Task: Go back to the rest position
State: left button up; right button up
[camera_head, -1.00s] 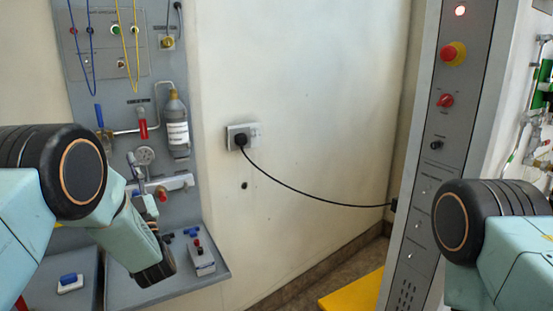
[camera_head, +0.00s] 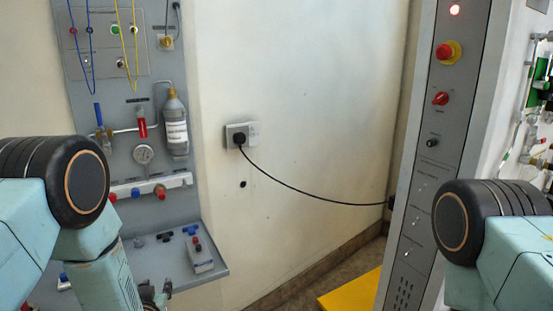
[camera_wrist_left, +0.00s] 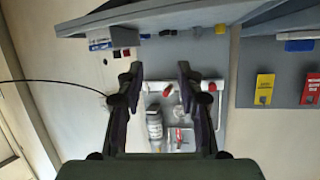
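My left gripper (camera_wrist_left: 160,80) shows in the left wrist view with its two fingers apart and nothing between the tips. In the head view only part of my left gripper (camera_head: 158,296) shows at the bottom edge, below the left arm's big joint and in front of the panel's shelf. The grey trainer panel (camera_head: 212,215) stands behind it, with a grey bottle (camera_head: 176,125), a gauge and valves on it. My right arm comes in from the right in the head view, but its gripper is out of the picture.
A black cable (camera_head: 310,194) runs from the wall socket (camera_head: 242,135) to the grey control column (camera_head: 430,170). A yellow block (camera_head: 350,291) lies on the floor.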

pick_arm(q)
jog(key=s+d+f+g+h, duration=0.15)
jog(key=s+f+g, duration=0.35)
jog(key=s, duration=0.5)
jog(key=s+d+f+g+h, duration=0.1)
jog(key=s+d+f+g, duration=0.1)
jog(key=s+f, duration=0.65)
jog(key=s+d+f+m+g+h+b, duration=0.1)
jog(key=s+g, duration=0.5)
jog(key=s, duration=1.6)
jog(key=shift+d+f+m, duration=0.3)
jog(key=shift+d+f, duration=0.05)
jog(key=shift+d, duration=0.3)
